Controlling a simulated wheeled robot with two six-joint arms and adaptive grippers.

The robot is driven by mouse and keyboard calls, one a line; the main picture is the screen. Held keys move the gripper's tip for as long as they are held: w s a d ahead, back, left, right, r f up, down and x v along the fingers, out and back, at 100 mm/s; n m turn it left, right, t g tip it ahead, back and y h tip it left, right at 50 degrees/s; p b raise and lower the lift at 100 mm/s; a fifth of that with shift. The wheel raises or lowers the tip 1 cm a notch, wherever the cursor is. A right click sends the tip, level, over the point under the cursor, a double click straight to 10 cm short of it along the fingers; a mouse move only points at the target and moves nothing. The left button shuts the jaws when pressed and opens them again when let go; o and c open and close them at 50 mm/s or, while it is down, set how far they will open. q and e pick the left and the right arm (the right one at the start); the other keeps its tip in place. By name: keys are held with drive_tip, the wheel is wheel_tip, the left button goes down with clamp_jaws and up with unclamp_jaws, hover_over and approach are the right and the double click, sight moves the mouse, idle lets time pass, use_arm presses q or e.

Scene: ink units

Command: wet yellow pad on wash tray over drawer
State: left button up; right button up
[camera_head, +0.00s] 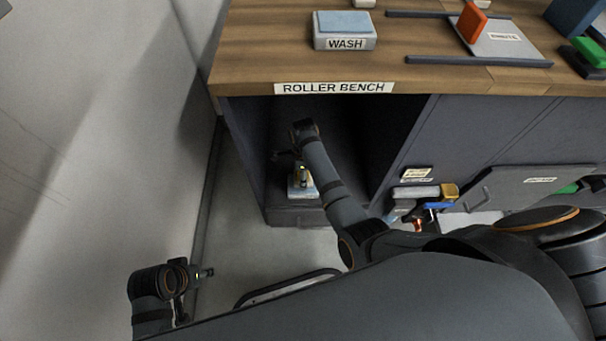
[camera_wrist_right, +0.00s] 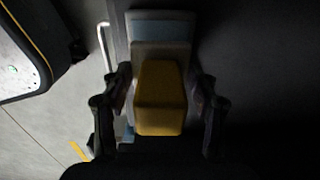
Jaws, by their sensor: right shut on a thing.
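My right gripper (camera_head: 303,176) reaches down into the open bay under the roller bench. It is shut on the yellow pad (camera_wrist_right: 160,98), which shows between the fingers in the right wrist view. A small pale tray with a light blue top (camera_wrist_right: 160,27) lies beneath it, above the low drawer front (camera_head: 296,216). I cannot tell whether pad and tray touch. A tray labelled WASH (camera_head: 345,44) with a light blue top stands on the bench. My left gripper (camera_head: 205,272) is low at the left, away from the bench; its opening is unclear.
Side walls bound the dark bay. Right of it, an object with grey, yellow and blue parts (camera_head: 418,192) stands near a labelled panel (camera_head: 530,182).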

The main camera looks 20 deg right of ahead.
drive_tip(key=shift+f+b, duration=0.45)
drive_tip(key=shift+f, duration=0.55)
drive_tip(key=shift+f, duration=0.55)
idle(0.4)
idle(1.9)
